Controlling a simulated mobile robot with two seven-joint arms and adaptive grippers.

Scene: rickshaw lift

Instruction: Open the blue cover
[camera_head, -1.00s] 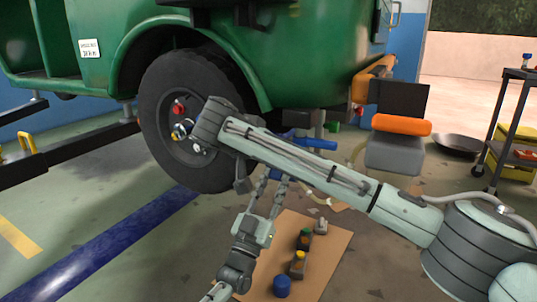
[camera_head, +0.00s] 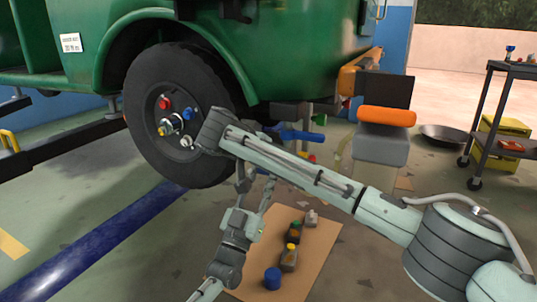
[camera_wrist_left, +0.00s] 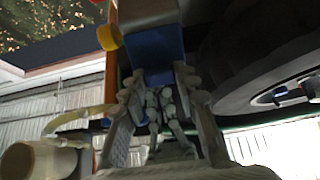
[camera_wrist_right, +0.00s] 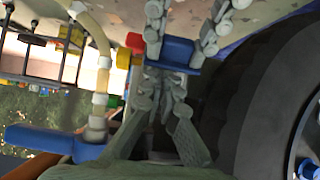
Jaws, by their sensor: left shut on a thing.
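A blue block-like part (camera_wrist_left: 158,50), apparently the cover, sits between my left gripper's fingers (camera_wrist_left: 158,80) in the left wrist view. It also shows as a blue piece (camera_wrist_right: 178,53) in the right wrist view. My left gripper (camera_head: 257,182) is shut on it, low beside the wheel in the head view. My right gripper (camera_wrist_right: 166,88) is close to the blue piece. Its fingertips partly overlap other grey parts, so contact and opening are unclear. My right forearm hides the piece in the head view.
The wheel (camera_head: 140,115) is close beside both grippers. A blue handle (camera_head: 300,135) and a pale hose (camera_wrist_right: 101,85) are nearby. Several bottles stand on cardboard (camera_head: 318,262). A black cart (camera_head: 505,67) stands at the right.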

